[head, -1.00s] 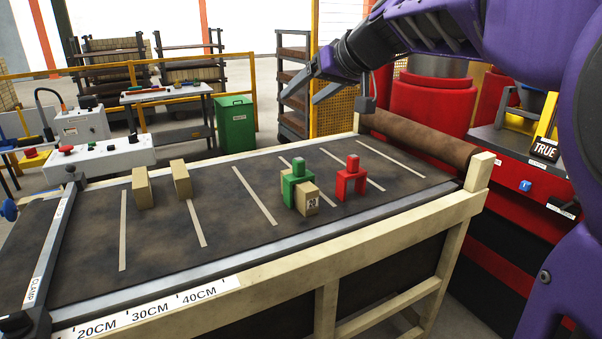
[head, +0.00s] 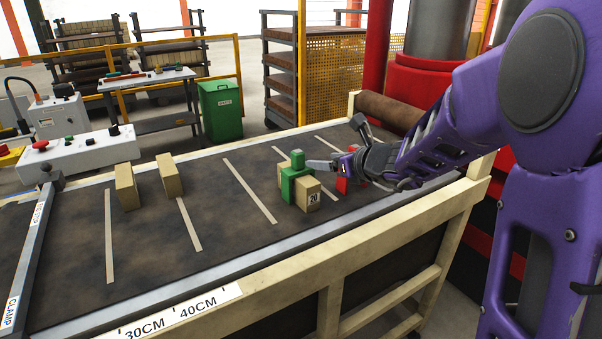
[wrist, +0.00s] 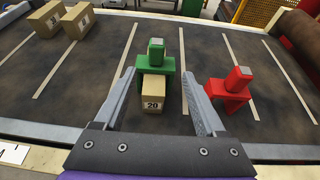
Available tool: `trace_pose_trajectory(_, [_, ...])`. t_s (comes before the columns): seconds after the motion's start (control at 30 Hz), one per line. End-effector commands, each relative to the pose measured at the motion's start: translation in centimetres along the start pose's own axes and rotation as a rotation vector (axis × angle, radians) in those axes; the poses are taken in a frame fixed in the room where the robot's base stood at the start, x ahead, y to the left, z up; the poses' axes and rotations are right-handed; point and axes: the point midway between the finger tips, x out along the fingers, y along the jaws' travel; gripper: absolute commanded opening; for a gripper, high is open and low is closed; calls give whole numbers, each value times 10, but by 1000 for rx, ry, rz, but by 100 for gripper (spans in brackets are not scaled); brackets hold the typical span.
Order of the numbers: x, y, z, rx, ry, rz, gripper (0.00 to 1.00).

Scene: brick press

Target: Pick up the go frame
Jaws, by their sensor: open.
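The green frame (head: 290,186), an arch with a knob on top, stands on the dark belt. It straddles a tan brick marked 20 (head: 306,196). My gripper (head: 334,145) is open and empty, at the right of the green frame in the head view. In the wrist view the green frame (wrist: 156,62) and the brick (wrist: 153,96) show between my two fingers. I cannot tell how high the fingers are above the belt. A red frame (wrist: 231,90) stands to the right, outside the right finger. In the head view my gripper partly hides it.
Two tan bricks (head: 126,187) (head: 169,175) stand at the left of the belt (head: 215,235), which has pale stripes. A clamp bar (head: 30,250) crosses its left end. A wooden rail (head: 400,235) edges the near side. A green bin (head: 221,110) stands behind.

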Motion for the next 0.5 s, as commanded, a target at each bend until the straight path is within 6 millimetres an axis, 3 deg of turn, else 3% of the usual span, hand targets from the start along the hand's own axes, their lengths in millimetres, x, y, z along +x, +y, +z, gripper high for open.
trace_pose_trajectory(0.3, [72,2,-1,-5,2,4,72])
trace_pose_trajectory(0.5, [99,2,0,-7,1,3,72])
